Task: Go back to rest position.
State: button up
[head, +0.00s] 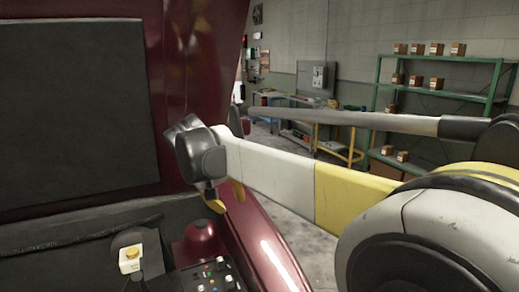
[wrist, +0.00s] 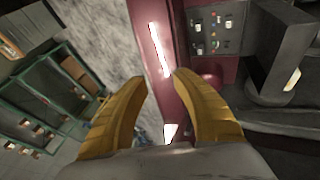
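My gripper (wrist: 160,82) shows in the wrist view as two yellow fingers with a clear gap between their tips, and nothing is held between them. The fingers point at the edge of a dark red machine. In the head view my arm reaches across from the right to the middle. There my gripper (head: 226,199) is partly hidden behind the dark wrist, in front of the red machine. Only small yellow parts of the fingers show in that view.
The red machine (head: 275,250) has a control panel (head: 210,275) with buttons, a red dome (head: 200,232) and a yellow button on a white box (head: 131,259). A green shelf (head: 440,92) with several small boxes stands at the back right. Grey floor lies between.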

jog(key=s+d+m+y, duration=0.1)
jog(key=s+d, duration=0.5)
jog(key=d, duration=0.3)
jog(key=s+d+m+y, duration=0.1)
jog(key=s+d, duration=0.5)
jog(key=d, duration=0.3)
jog(key=s+d+f+m+t, duration=0.1)
jog(key=s+d+f, duration=0.3)
jog(key=s, duration=0.4)
jog(key=s+d+f+m, duration=0.1)
jog(key=s+d+f, duration=0.4)
jog(key=s, duration=0.3)
jog(key=shift+f+m+t+y, duration=0.4)
jog(key=shift+f, duration=0.05)
